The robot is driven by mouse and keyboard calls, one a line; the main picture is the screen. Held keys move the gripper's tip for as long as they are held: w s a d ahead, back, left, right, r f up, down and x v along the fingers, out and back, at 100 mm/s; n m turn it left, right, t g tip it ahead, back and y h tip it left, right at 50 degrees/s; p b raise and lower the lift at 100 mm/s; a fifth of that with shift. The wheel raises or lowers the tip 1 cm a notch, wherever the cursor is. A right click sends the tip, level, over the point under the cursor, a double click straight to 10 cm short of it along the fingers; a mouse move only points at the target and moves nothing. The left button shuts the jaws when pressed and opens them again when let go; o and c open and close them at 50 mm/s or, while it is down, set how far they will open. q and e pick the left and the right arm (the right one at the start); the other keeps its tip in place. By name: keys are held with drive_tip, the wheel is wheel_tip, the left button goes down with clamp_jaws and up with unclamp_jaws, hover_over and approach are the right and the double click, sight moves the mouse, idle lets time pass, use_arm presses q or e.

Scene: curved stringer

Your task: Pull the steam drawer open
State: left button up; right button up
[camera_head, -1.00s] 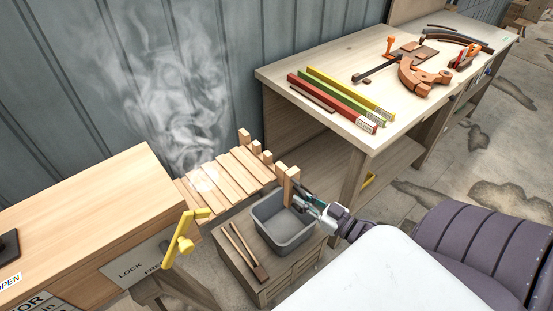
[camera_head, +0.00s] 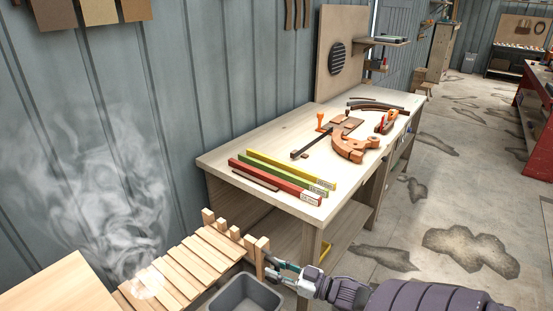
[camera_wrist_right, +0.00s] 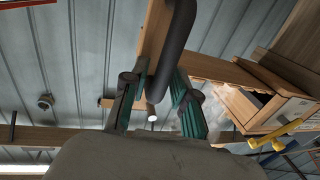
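The steam drawer (camera_head: 183,268) is a slatted wooden rack at the lower left in the head view, with steam rising over its left part. It sticks out to the right of the pale wooden box (camera_head: 62,288). Upright wooden blocks line its far edge, and a post stands at its right end. My right gripper (camera_head: 272,268) is at this post. In the right wrist view a dark round handle bar (camera_wrist_right: 176,48) runs between the teal fingers of the right gripper (camera_wrist_right: 156,92), which look shut on it. My left gripper is out of view.
A workbench (camera_head: 225,160) stands just right of the drawer, with coloured bars (camera_head: 285,178) and an orange clamp (camera_head: 352,148) on top. A grey bin (camera_head: 245,295) sits below the drawer's right end. Open floor (camera_head: 440,205) lies right of the workbench.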

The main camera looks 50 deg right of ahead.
drive_tip(key=shift+o, duration=0.4)
drive_tip(key=shift+s, duration=0.3)
drive_tip(key=v, duration=1.1)
drive_tip(key=shift+s, duration=0.2)
drive_tip(key=shift+d, duration=0.15)
